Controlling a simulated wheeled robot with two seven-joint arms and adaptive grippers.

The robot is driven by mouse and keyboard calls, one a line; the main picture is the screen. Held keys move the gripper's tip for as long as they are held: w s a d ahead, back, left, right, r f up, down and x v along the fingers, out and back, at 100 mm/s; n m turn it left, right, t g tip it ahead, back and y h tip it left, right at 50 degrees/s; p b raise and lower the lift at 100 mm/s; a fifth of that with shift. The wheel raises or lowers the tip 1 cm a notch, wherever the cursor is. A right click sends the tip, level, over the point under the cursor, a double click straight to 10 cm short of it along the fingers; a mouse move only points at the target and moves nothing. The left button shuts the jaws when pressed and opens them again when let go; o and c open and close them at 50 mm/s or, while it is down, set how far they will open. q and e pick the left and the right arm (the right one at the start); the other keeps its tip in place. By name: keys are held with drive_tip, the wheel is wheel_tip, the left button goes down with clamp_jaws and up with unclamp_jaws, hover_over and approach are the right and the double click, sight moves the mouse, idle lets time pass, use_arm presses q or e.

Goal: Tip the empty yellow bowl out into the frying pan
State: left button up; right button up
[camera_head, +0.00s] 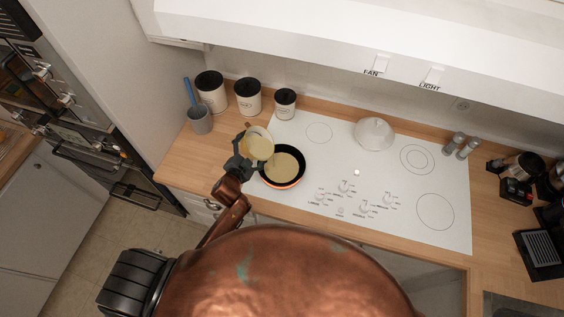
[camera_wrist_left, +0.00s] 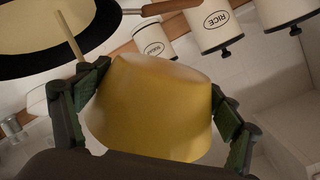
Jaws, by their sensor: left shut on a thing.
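My left gripper (camera_head: 248,156) is shut on the yellow bowl (camera_head: 258,145), beside and above the left edge of the frying pan (camera_head: 297,181). In the left wrist view the bowl (camera_wrist_left: 150,110) sits between the two fingers and appears tilted, with its outer wall facing the camera. The dark pan (camera_wrist_left: 25,68) has an orange outer side and a pale yellow layer inside. A thin pale streak (camera_wrist_left: 70,36) shows between bowl and pan; I cannot tell whether it is a stream or a stick. The bowl's inside is hidden in the wrist view. My right gripper is not in view.
The pan is on the left of the white cooktop (camera_head: 350,155). A white lid (camera_head: 374,133) lies at its back. Several canisters, including this one (camera_head: 247,97), and a grey cup (camera_head: 199,121) with a blue utensil stand behind left. Shakers (camera_head: 454,143) stand right. The hood (camera_head: 330,30) overhangs the back.

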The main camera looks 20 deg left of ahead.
use_arm(q)
drive_tip(key=shift+d+r, duration=0.15)
drive_tip(key=shift+r, duration=0.15)
drive_tip(key=shift+w+d+r+m+y, duration=0.15)
drive_tip(key=shift+r+m+y, duration=0.15)
drive_tip(key=shift+m, duration=0.2)
idle(0.4)
drive_tip(key=shift+r, duration=0.1)
drive_tip(key=shift+d+m, duration=0.1)
drive_tip(key=shift+m, duration=0.2)
drive_tip(key=shift+r, duration=0.2)
drive_tip(key=shift+d, duration=0.1)
idle(0.3)
drive_tip(key=shift+r+m+y, duration=0.2)
drive_tip(key=shift+m+y, duration=0.1)
drive_tip(key=shift+y, duration=0.1)
